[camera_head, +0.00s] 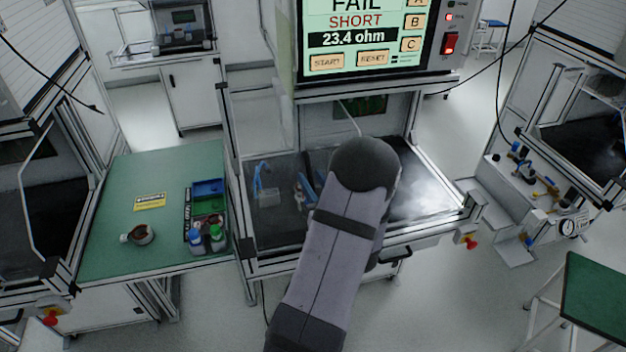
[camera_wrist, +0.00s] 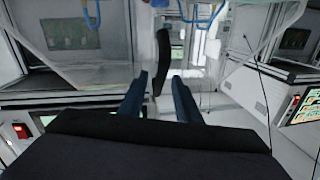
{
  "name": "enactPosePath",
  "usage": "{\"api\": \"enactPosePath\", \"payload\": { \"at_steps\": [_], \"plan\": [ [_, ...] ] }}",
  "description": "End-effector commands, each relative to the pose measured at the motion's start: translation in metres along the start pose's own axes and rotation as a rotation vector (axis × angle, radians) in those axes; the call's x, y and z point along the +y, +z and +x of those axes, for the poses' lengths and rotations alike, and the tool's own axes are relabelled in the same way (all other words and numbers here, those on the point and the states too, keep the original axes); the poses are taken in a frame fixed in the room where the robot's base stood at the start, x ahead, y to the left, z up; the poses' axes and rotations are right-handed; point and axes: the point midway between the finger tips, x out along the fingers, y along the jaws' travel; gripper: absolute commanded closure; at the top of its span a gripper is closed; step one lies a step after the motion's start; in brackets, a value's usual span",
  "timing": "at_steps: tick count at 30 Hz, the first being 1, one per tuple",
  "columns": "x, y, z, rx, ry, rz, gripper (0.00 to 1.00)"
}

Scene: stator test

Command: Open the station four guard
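The station in the middle (camera_head: 345,240) has a tester above it reading FAIL, SHORT, 23.4 ohm. Its front looks partly covered by a clear panel; I cannot tell exactly how far the guard is raised. I see no readable station number. A black handle (camera_head: 396,254) shows at its front edge, right of my arm. In the wrist view a dark upright handle-like bar (camera_wrist: 162,62) appears ahead, between the lines of my two blue fingers. My gripper (camera_wrist: 162,82) is open, with a clear gap between the fingers. Contact with the bar cannot be told. My arm hides the gripper in the head view.
A green bench (camera_head: 120,220) at left holds a blue bin (camera_head: 208,188), bottles (camera_head: 206,238), a yellow label (camera_head: 150,201) and a small round part (camera_head: 139,236). Other stations stand at both sides. A red button (camera_head: 468,242) sits at the station's right front corner.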

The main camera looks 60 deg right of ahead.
Motion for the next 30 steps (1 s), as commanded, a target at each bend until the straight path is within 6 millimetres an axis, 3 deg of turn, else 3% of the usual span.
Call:
{"api": "enactPosePath", "payload": {
  "at_steps": [3, 7, 17, 23, 30],
  "plan": [
    [0.000, 0.000, 0.000, 0.000, 0.000, 0.000, 0.70],
    [0.000, 0.000, 0.000, 0.000, 0.000, 0.000, 1.00],
    [0.006, -0.001, -0.001, 0.002, 0.002, -0.001, 1.00],
    [0.035, -0.003, -0.006, 0.003, 0.007, -0.005, 1.00],
    [0.101, -0.011, -0.016, 0.005, 0.007, -0.008, 1.00]
  ]
}}
